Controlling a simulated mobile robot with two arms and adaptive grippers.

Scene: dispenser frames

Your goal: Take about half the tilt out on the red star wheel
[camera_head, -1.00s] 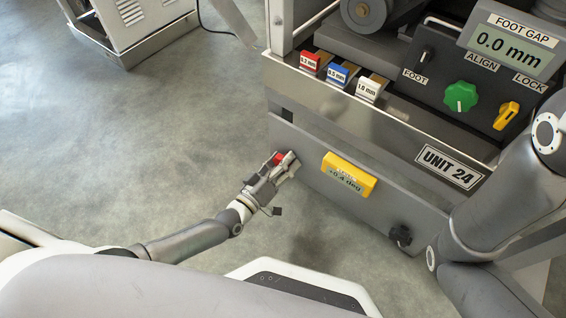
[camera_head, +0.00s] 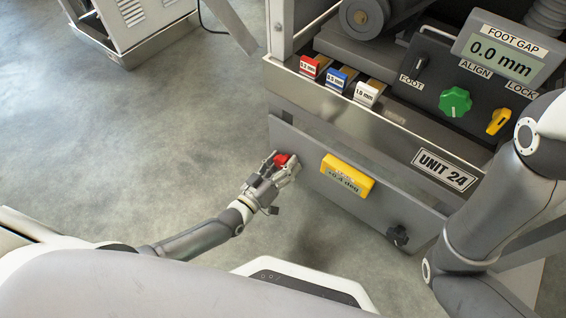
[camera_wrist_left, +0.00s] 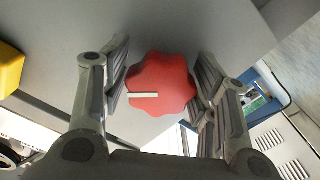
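The red star wheel (camera_head: 281,159) is at the left end of the grey beam (camera_head: 305,170). In the left wrist view the wheel (camera_wrist_left: 162,84) faces me, its white mark pointing left. My left gripper (camera_head: 272,170) has its fingers spread on either side of the wheel; in the wrist view (camera_wrist_left: 163,88) the pads stand close to its lobes with no clear grip. A yellow tilt readout (camera_head: 347,177) on the beam seems to show about +0.4 deg; the small digits are hard to read. My right gripper is out of view; only its arm shows at right.
A black star knob (camera_head: 397,236) is at the beam's right end. Above are red (camera_head: 309,66), blue (camera_head: 337,79) and white (camera_head: 367,93) gauge blocks, a green knob (camera_head: 455,102), a yellow lock knob (camera_head: 499,121) and a display (camera_head: 497,55) reading 0.0 mm.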

